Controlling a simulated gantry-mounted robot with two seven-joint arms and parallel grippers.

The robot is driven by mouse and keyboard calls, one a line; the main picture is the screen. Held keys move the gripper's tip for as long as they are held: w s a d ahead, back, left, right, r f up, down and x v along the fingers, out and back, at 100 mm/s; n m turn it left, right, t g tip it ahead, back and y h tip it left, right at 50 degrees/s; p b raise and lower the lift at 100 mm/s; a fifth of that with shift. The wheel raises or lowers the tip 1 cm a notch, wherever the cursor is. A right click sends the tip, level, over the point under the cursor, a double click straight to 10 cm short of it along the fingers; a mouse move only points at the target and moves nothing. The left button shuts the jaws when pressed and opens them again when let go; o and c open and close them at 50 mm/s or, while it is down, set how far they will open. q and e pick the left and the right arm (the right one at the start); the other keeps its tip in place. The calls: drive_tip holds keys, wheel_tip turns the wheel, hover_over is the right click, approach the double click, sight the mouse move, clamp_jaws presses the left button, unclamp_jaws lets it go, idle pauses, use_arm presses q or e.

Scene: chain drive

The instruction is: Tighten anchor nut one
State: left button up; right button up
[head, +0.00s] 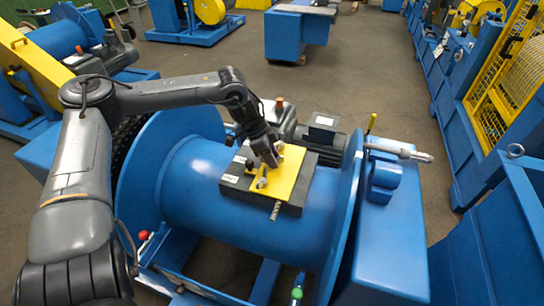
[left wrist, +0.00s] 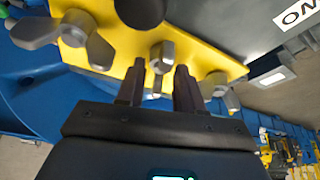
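A yellow plate (head: 291,178) lies on a dark block on top of the blue drum (head: 200,185). Grey wing nuts stand on the plate; which is anchor nut one cannot be told. My left gripper (head: 268,160) points down at the plate. In the left wrist view my left gripper (left wrist: 158,88) has its two dark fingers apart, with a grey wing nut (left wrist: 163,55) seen between their tips. Whether the fingers touch it cannot be told. Another wing nut (left wrist: 216,86) is at the right, and more are on the yellow plate (left wrist: 110,30) at the left. My right gripper does not show.
The drum's blue flange (head: 345,215) rises right of the plate. A grey tool-like part with a metal tip (head: 398,150) lies over the blue housing at right. A grey motor (head: 318,135) stands behind the plate. Open floor (head: 385,85) lies behind the machine.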

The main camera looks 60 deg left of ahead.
use_arm(q)
clamp_jaws()
drive_tip(key=shift+f+m+g+h, duration=0.1)
drive_tip(key=shift+m+g+h, duration=0.25)
drive_tip(key=shift+m, duration=0.85)
drive_tip(key=shift+m+g, duration=0.25)
drive_tip(key=shift+m, duration=0.35)
drive_tip(key=shift+h, duration=0.25)
unclamp_jaws()
drive_tip(key=shift+r, duration=0.2)
